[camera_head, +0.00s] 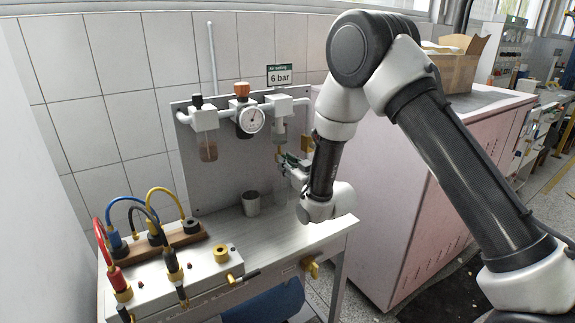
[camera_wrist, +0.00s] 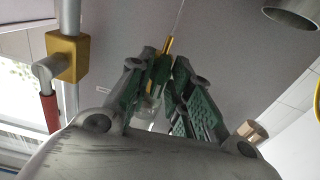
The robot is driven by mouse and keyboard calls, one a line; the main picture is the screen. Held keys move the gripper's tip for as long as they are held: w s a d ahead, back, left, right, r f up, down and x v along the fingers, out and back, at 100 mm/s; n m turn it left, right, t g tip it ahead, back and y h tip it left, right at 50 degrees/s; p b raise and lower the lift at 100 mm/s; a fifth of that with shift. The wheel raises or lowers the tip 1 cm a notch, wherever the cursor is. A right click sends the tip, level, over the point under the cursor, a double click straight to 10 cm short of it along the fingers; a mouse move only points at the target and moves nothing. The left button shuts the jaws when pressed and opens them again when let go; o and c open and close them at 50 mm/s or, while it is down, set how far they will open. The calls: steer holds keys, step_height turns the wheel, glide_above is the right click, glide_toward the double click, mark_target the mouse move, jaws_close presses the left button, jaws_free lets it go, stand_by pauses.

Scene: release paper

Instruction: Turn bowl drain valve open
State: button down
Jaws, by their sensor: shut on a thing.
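The bowl drain valve is a small brass piece (camera_wrist: 168,45) between my gripper's fingertips in the wrist view. In the head view it hangs under the clear bowl (camera_head: 279,131) of the right-hand unit on the air panel, partly covered by the fingers. My gripper (camera_head: 287,163) reaches in from the right, just below that bowl. In the wrist view, the green-padded fingers of my gripper (camera_wrist: 163,62) are shut on the drain valve. Which way the valve is turned cannot be told.
A brass block valve (camera_wrist: 68,57) with a red handle is close beside the gripper. A metal cup (camera_head: 251,203) stands on the bench below. A pressure gauge (camera_head: 251,121) and another bowl (camera_head: 207,149) are to the left. Coloured hoses (camera_head: 113,215) fill the bench's left end.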

steer(key=shift+f+m, duration=0.1)
steer(key=shift+m, duration=0.3)
steer(key=c, duration=1.5)
jaws_free()
steer(key=v, duration=1.2)
